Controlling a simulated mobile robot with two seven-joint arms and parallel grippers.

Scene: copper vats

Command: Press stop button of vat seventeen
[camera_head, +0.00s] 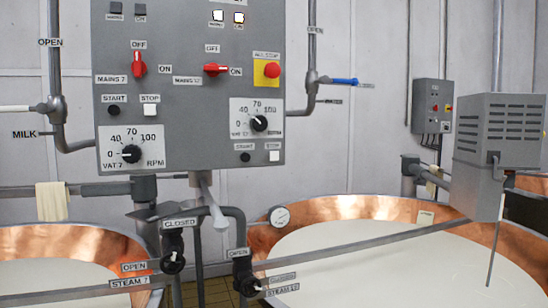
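The grey control panel (195,85) hangs in the upper middle of the head view. Its right half carries a dial (259,123) whose label appears to read VAT 17. Neither of my grippers is in view, and nothing covers the buttons.
A red all-stop button (272,70) on a yellow plate and a red mains switch (216,69) sit above. Pipes and steam valves (172,262) stand below the panel. Copper vats of white liquid stand left (105,250) and right (350,208). A grey box (492,140) overhangs the right vat.

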